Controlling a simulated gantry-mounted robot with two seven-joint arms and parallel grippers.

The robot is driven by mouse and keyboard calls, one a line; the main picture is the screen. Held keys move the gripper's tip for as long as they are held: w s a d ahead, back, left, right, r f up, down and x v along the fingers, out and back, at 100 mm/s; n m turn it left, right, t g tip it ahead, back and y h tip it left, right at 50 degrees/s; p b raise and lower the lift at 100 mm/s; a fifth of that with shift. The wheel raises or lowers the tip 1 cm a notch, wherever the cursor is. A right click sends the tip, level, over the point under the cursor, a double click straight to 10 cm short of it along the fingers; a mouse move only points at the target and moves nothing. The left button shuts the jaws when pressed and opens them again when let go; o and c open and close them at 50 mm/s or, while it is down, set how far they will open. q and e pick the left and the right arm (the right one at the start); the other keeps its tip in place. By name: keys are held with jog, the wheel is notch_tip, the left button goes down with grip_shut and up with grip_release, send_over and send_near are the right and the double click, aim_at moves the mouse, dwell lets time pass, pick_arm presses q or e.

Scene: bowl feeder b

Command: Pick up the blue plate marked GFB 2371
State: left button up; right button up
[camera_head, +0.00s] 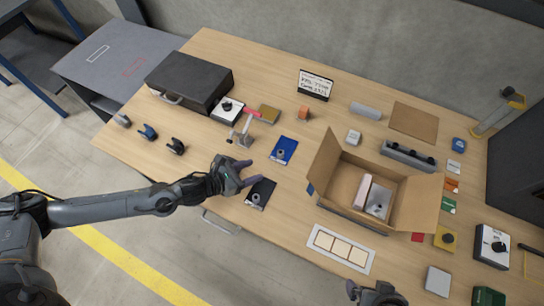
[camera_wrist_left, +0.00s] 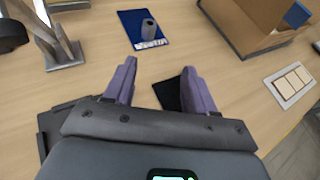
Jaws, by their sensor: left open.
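A blue plate (camera_head: 284,149) lies flat on the wooden table, left of the open cardboard box. A grey cylinder (camera_wrist_left: 149,27) stands up from it. The wrist view shows the blue plate (camera_wrist_left: 131,19) ahead of my fingers, with white lettering on its near edge that is too small to read. My left gripper (camera_head: 254,172) is open and empty, short of the blue plate and apart from it. A similar black plate (camera_head: 268,186) lies close by the left fingers, partly hidden behind a finger in the wrist view. My right gripper (camera_head: 376,294) shows only partly at the bottom edge.
The open cardboard box (camera_head: 416,202) stands to the right. A metal stand (camera_head: 241,138) with a red top is left of the blue plate. A black case (camera_head: 190,81) and a small sign (camera_head: 315,84) are farther back. Bare table surrounds the blue plate.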

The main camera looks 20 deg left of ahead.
aim_at(277, 155)
pick_arm(q)
jog(key=shift+w+a+b, duration=0.2)
jog(key=shift+w+b, duration=0.25)
jog(key=shift+w, duration=0.65)
jog(key=shift+t, duration=0.3)
jog(key=x, duration=0.4)
jog(key=shift+w+d+r, duration=0.1)
jog(key=shift+w+r, duration=0.1)
jog(key=shift+w, duration=0.05)
jog(key=shift+x, duration=0.95)
jog(key=shift+f+b+x, duration=0.25)
jog(key=shift+b+x, duration=0.1)
jog(key=shift+x, duration=1.8)
pick_arm(e)
jog(key=shift+s+d+f, duration=0.1)
jog(key=shift+d+f, duration=0.1)
jog(key=shift+f, duration=1.05)
pick_arm(q)
jog(key=shift+c, duration=0.3)
grip_shut()
pick_arm(e)
jog(key=shift+d, duration=0.1)
